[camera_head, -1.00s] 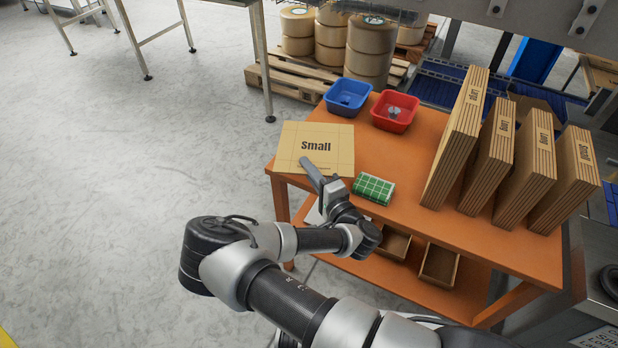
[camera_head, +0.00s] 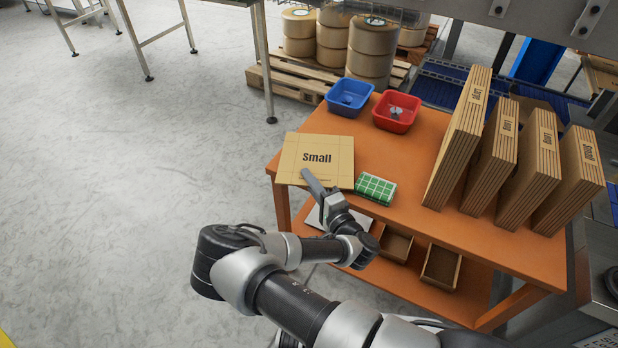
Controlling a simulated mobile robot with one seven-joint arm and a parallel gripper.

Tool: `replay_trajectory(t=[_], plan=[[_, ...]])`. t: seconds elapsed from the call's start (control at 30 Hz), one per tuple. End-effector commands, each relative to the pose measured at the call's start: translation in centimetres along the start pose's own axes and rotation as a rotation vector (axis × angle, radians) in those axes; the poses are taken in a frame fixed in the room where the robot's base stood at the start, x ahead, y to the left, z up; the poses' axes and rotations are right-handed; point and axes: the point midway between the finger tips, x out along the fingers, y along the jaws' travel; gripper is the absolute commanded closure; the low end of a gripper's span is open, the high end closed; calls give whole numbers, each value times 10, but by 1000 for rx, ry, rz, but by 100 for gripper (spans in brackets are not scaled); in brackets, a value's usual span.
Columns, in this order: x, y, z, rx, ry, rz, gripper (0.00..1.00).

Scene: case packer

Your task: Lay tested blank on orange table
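The tan cardboard blank printed "Small" (camera_head: 318,143) is flat over the left end of the orange table (camera_head: 395,160). Its left and front edges come close to the tabletop's edges. I cannot tell whether it touches the top or is slightly above it. My gripper (camera_head: 309,182) is at the blank's front edge, with one long finger over its upper face. It appears shut on that edge; the lower finger is hidden under the blank.
A green-and-white checked block (camera_head: 375,189) sits just right of the blank. Blue (camera_head: 349,97) and red (camera_head: 396,112) bins stand behind. Several upright cardboard stacks (camera_head: 459,140) fill the table's right side. Open boxes (camera_head: 440,267) sit on the lower shelf.

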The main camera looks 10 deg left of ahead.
Motion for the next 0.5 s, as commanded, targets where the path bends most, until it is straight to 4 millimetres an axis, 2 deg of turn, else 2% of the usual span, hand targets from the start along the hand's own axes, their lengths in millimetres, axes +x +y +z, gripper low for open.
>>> replay_trajectory(t=[0.03,0.1,0.33,0.5], plan=[[0,0,0,0,0,0,86],[0,0,0,0,0,0,76],[0,-1,0,0,0,0,76],[-2,-15,0,0,1,1,76]])
